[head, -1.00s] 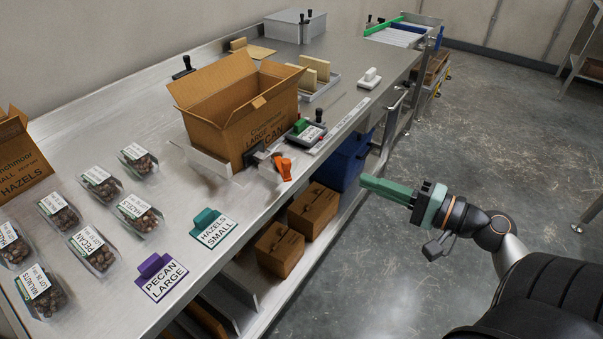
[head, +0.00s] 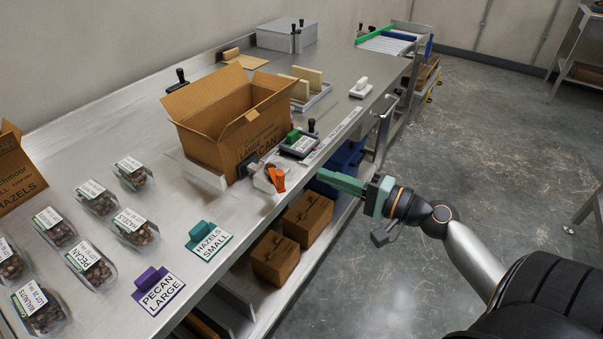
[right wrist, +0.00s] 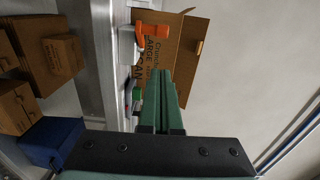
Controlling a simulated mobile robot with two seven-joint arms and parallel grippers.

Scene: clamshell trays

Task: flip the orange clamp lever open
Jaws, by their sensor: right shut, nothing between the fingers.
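The orange clamp lever (head: 277,178) sits on a small pale clamp block (head: 263,183) at the front edge of the steel bench, by the open carton (head: 212,139). In the right wrist view the orange lever (right wrist: 153,31) shows beyond my fingertips, with clear space between. My right gripper (head: 319,178) is shut and empty, its green fingers pointing left toward the lever, off the bench's front edge. It also shows in the right wrist view (right wrist: 160,80). My left gripper is not in view.
Clamshell trays of nuts (head: 90,262) and two label cards, one teal (head: 208,240) and one purple (head: 157,291), lie to the left. Small cartons (head: 280,257) stand on the shelf below.

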